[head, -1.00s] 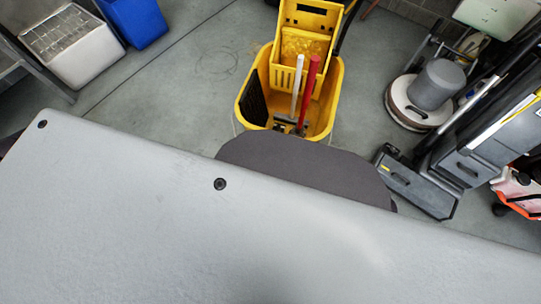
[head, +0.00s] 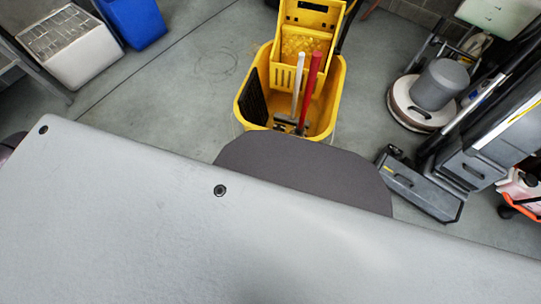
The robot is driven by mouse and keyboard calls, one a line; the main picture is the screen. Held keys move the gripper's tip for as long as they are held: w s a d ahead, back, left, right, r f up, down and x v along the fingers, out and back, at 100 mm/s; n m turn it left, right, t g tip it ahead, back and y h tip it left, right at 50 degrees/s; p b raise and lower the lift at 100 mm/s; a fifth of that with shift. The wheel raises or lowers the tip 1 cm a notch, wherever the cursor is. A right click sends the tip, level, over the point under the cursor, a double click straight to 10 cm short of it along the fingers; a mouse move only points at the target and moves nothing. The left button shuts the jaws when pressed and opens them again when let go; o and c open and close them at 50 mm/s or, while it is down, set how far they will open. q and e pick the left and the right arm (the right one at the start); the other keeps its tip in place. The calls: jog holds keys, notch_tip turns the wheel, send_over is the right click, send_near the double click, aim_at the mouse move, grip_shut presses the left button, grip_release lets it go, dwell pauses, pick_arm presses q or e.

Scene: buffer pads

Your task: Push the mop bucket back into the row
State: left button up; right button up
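The yellow mop bucket (head: 335,88) stands on the grey floor at the top middle of the head view, with its yellow wringer (head: 306,18) on its far side. A white handle and a red handle (head: 311,88) stick up out of it. My own grey body fills the lower part of the view, and a dark rounded part of me lies just in front of the bucket's near edge. I cannot tell whether it touches the bucket. Neither gripper shows.
A floor machine with a grey drum (head: 438,85) and a dark grey upright cleaner (head: 425,185) stand to the right, by a white and orange item (head: 521,190). A white bin (head: 70,45) and a blue bin (head: 135,22) are at upper left. The floor left of the bucket is clear.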

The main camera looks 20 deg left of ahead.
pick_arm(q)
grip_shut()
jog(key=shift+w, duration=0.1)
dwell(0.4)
